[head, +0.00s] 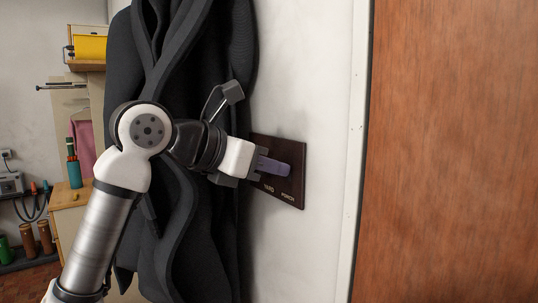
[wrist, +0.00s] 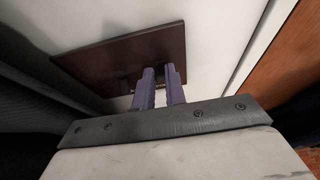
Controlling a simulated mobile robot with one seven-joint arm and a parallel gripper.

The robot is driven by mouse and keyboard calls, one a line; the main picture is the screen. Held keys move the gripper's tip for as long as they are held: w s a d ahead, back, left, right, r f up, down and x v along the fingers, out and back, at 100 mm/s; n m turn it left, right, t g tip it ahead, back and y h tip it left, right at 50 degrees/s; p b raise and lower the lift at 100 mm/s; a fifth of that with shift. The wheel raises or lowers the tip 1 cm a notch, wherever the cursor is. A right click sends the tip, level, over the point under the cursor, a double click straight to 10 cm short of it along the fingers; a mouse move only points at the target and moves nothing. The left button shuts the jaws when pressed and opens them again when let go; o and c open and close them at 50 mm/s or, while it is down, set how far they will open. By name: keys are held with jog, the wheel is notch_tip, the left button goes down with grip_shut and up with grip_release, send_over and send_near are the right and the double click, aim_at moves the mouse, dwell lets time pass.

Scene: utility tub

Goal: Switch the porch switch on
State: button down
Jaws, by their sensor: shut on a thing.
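A dark brown switch plate (head: 294,152) is on the white wall, lettered YARD and PORCH along its lower edge. My gripper (head: 286,169) reaches it from the left, its purple fingers in front of the plate above the PORCH lettering. In the wrist view the two fingers (wrist: 160,88) point at the plate (wrist: 115,58) and are close together, shut on the porch switch. The switch is hidden by the fingers, so its position cannot be told.
Dark grey coats (head: 165,60) hang just left of the plate, behind my arm. A brown wooden door (head: 450,150) and its white frame (head: 357,150) stand to the right. A wooden cabinet (head: 70,215) is at the far left. The wall around the plate's right side is bare.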

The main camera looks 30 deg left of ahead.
jog(key=shift+w+r+g+p, duration=0.1)
jog(key=shift+r+g+p, duration=0.2)
jog(key=shift+g+p, duration=0.15)
jog(key=shift+f, duration=0.1)
jog(key=c, duration=1.4)
grip_release()
jog(key=shift+c, duration=0.2)
jog(key=b+v, duration=0.2)
jog(key=v, duration=1.1)
jog(key=shift+s+r, duration=0.25)
jog(key=shift+r, duration=0.2)
